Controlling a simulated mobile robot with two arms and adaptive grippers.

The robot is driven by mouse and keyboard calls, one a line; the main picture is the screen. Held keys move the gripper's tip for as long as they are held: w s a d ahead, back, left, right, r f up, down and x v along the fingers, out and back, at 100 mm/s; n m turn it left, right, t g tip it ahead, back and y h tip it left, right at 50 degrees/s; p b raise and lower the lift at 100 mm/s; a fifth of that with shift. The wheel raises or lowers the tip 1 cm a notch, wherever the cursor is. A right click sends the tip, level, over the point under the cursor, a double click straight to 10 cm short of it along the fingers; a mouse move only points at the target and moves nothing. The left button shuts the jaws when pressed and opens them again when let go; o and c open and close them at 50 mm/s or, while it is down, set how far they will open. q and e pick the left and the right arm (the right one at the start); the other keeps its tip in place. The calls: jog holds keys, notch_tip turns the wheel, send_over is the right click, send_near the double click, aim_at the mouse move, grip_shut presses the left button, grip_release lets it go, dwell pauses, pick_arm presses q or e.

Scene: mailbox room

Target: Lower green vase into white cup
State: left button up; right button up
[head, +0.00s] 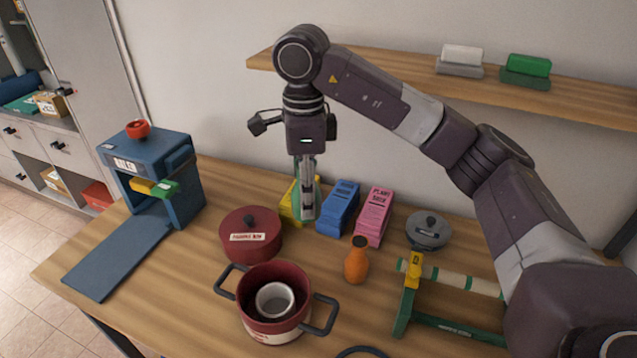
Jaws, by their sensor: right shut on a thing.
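My right gripper (307,208) points down above the back middle of the table, behind the red pot. My left gripper is not in view.
A lidded red pot (235,238) stands behind the open pot. Yellow, blue (338,208) and pink (374,216) boxes stand near the gripper.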

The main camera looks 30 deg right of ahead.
jog(key=s+a+f+b, duration=0.6)
jog(key=a+f+b, duration=0.2)
jog(key=a+f, duration=0.1)
jog(key=shift+a+f, duration=0.3)
jog(key=shift+a, duration=0.45)
jog(key=shift+f, duration=0.15)
notch_tip(320, 180, down, 4)
jog(key=b, duration=0.4)
jog(key=shift+f, duration=0.25)
dwell(0.5)
jog(key=shift+f+b, duration=1.25)
jog(key=shift+b, duration=0.1)
dwell(0.5)
